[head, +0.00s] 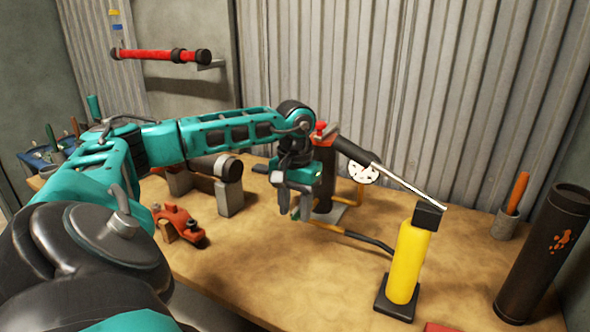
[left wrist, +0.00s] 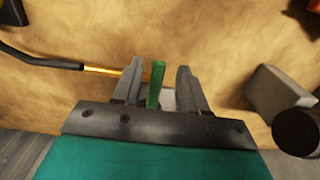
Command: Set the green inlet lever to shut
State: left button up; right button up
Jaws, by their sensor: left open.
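The green inlet lever (left wrist: 155,86) shows in the left wrist view as a narrow bar standing between my left gripper's (left wrist: 159,78) two fingers. Gaps show on both sides of it, and the fingers look clear of it. In the head view my left gripper (head: 295,208) is open and points down beside the dark riser body (head: 326,190). There the lever is mostly hidden by the gripper. I cannot tell the lever's exact set position. My right gripper is not in view.
A yellow pump cylinder (head: 408,262) with a long metal handle stands to the right, joined by a hose (head: 360,238). A grey pipe stand (head: 229,198) and a red tool (head: 178,222) are at left. A dark cylinder (head: 545,252) stands far right. The front middle of the table is bare.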

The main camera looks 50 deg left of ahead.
aim_at(295, 216)
pick_arm(q)
notch_tip(295, 216, up, 13)
jog(key=p, duration=0.1)
jog(key=shift+f, duration=0.15)
dwell(0.7)
